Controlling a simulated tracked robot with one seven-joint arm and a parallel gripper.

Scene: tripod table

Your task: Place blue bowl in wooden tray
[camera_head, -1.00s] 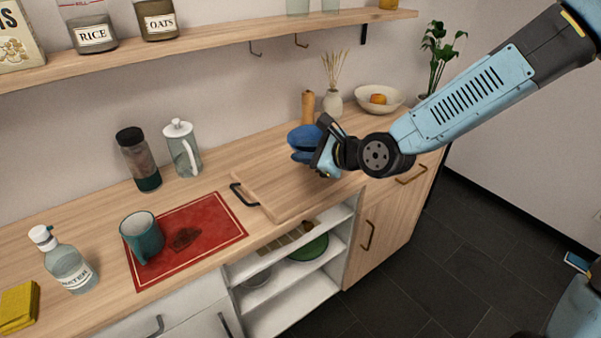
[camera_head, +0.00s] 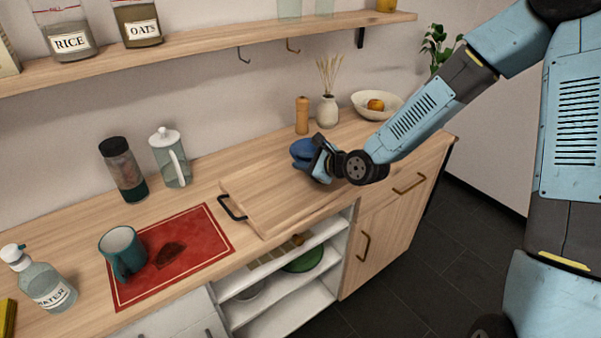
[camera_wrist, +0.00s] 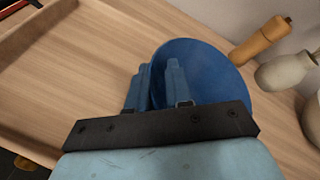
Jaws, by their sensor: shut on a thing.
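The blue bowl (camera_head: 303,151) is at the right part of the wooden tray in the head view, partly hidden by my gripper (camera_head: 316,155). In the wrist view the blue bowl (camera_wrist: 205,75) is seen close up, with the fingers of my gripper (camera_wrist: 158,85) closed on its rim. The wooden tray (camera_head: 270,204) lies on the counter and has a dark handle at its left end. Its raised edge (camera_wrist: 25,38) shows at the left of the wrist view. I cannot tell whether the bowl touches the tray.
A wooden pepper mill (camera_head: 302,116), a vase with dried stems (camera_head: 327,112) and a cream bowl (camera_head: 364,105) with an orange fruit stand behind. A red mat (camera_head: 195,240) with a teal mug (camera_head: 121,253) lies left. A glass jug (camera_head: 170,158) and dark-lidded bottle (camera_head: 123,172) stand near the wall.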

